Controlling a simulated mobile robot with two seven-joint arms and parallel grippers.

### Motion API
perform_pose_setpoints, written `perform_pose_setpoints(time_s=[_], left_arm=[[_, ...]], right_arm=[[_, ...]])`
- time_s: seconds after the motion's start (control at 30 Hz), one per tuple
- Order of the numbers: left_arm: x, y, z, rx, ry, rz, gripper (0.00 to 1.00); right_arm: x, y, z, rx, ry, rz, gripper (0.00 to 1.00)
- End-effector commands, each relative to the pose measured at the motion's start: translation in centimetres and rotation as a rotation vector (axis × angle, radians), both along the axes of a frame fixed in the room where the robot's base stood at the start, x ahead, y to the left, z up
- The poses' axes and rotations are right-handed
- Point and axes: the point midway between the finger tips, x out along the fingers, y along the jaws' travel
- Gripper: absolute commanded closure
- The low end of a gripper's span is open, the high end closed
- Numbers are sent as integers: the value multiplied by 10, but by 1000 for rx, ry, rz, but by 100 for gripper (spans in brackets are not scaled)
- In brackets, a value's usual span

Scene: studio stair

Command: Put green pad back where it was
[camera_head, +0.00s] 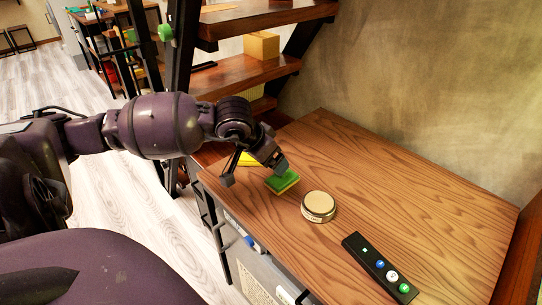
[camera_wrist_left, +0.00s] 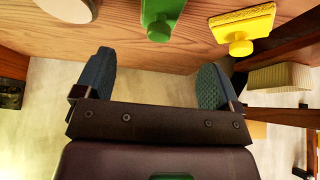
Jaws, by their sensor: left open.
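A green pad (camera_head: 283,178) lies on the wooden table near its left edge, with a yellowish edge along its lower side in the head view. In the left wrist view the green pad (camera_wrist_left: 162,11) has a round green knob and is cut off by the top of the picture. My left gripper (camera_head: 255,174) is open beside the green pad, at the table's left edge. In the left wrist view its fingers (camera_wrist_left: 155,78) are spread with nothing between them, and the pad lies beyond them. My right gripper is not in view.
A yellow pad (camera_wrist_left: 245,24) with a knob lies right of the green one in the wrist view; in the head view it is partly behind my arm. A round tin (camera_head: 318,206) and a black button strip (camera_head: 380,266) lie on the table (camera_head: 430,190). Stair treads (camera_head: 240,72) rise behind.

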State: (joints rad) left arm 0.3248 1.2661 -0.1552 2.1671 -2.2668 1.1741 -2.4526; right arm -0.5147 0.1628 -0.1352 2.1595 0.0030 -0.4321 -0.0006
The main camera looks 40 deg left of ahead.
Motion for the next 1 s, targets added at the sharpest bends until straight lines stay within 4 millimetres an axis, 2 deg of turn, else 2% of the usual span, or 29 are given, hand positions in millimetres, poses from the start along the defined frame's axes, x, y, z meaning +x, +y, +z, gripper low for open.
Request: perform_pose_setpoints(time_s=[0.03, 0.2, 0.83, 0.93, 1.0], left_arm=[[-3, 1, 8, 2, -4, 0, 11], [-9, 1, 15, 0, 0, 0, 11], [-10, 0, 15, -3, 2, 2, 11], [-14, -6, 11, -64, 17, 27, 11], [-23, -18, 3, -178, 48, 74, 11]], right_arm=[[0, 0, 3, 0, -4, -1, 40], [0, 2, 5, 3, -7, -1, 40], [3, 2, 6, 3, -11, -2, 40], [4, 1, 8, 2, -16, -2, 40], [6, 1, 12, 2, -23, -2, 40]])
